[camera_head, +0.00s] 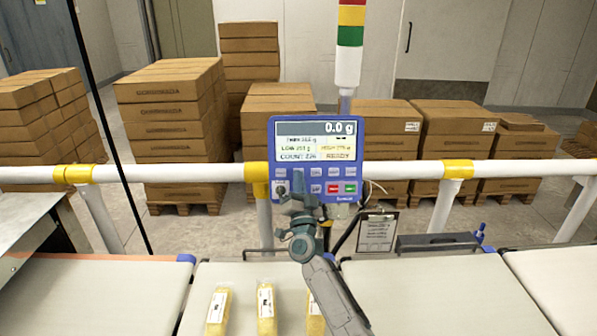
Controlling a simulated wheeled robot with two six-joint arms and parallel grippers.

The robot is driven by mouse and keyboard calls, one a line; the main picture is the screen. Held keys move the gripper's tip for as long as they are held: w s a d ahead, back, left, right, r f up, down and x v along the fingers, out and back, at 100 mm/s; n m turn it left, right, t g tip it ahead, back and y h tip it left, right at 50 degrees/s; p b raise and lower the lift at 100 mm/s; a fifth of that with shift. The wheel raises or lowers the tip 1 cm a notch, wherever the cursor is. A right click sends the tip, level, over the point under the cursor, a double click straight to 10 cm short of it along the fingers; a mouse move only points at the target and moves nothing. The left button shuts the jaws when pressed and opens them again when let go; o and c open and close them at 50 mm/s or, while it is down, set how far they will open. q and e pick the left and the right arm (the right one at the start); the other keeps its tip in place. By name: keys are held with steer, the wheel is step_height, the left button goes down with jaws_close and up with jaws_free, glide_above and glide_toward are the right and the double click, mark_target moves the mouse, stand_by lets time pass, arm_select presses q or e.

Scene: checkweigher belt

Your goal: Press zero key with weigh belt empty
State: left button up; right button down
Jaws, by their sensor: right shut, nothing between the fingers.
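The blue weighing indicator (348,150) is mounted on the white rail, and its display (315,139) reads 0.0 g. Below the display are rows of grey keys, a red key (333,188) and a green key (350,188). The key labels are too small to read, so I cannot tell which is the zero key. My right gripper (298,190) is shut and empty, in front of the lower left keys and hiding some. Whether it touches a key is unclear. The right-hand belt section (440,295) is bare. My left gripper is not in view.
Three yellow packs lie on the middle belt section (200,285): one left (217,312), one centre (266,310), one right (315,318) partly behind my arm. The left belt (90,295) is bare. A clipboard (377,232) hangs right of the indicator; cartons stand behind the rail (400,170).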

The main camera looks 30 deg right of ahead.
steer(key=shift+s+a+r, duration=0.15)
steer(key=shift+s, duration=0.2)
steer(key=s+p, duration=0.1)
steer(key=s+a+r+p, duration=0.1)
steer(key=s, duration=0.1)
steer(key=s+a+p, duration=0.1)
steer(key=p, duration=0.1)
steer(key=shift+s+r, duration=0.15)
stand_by(0.8)
